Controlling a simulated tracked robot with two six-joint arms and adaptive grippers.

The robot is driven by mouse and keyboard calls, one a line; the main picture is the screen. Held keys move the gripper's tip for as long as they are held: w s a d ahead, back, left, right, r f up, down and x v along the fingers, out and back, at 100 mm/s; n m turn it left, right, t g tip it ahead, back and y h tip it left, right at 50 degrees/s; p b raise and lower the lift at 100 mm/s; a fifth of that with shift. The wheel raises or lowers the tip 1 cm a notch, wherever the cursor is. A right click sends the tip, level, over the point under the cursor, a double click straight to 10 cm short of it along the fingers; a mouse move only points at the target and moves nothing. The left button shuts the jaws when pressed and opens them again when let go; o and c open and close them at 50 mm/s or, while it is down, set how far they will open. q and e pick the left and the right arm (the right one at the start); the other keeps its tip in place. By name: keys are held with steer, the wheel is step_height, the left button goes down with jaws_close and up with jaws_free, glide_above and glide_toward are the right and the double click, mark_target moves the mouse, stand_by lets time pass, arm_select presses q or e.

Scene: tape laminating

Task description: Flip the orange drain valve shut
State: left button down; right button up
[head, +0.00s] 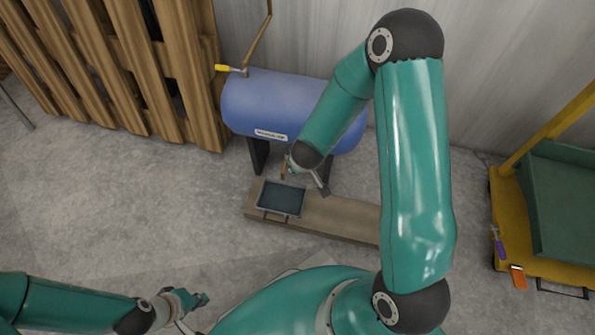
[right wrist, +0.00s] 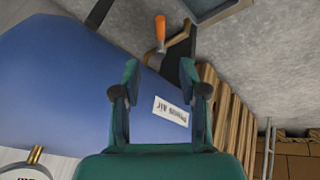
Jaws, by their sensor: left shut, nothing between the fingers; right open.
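The orange drain valve handle (right wrist: 160,28) sticks up beside a brass pipe (right wrist: 181,40) in the right wrist view, below the blue tank (head: 258,104). In the head view the valve (head: 283,170) is small and partly hidden by my right gripper (head: 307,174). In the right wrist view my right gripper (right wrist: 165,70) is open, its fingers pointing toward the valve. The handle lies beyond the fingertips, apart from them, with nothing between the fingers. My left gripper (head: 190,299) is shut and empty, low over the floor at the lower left of the head view.
A dark tray (head: 262,193) sits on a wooden board (head: 340,216) under the tank. A yellow-handled valve (head: 230,69) is on the tank's upper left. Wooden pallets (head: 130,100) stand left; a yellow cart (head: 506,215) stands right. The left floor is clear.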

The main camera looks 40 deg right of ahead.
steer(key=b+x, duration=0.6)
steer(key=x, duration=0.7)
steer(key=shift+w+f, duration=0.1)
steer(key=shift+f, duration=0.1)
jaws_close()
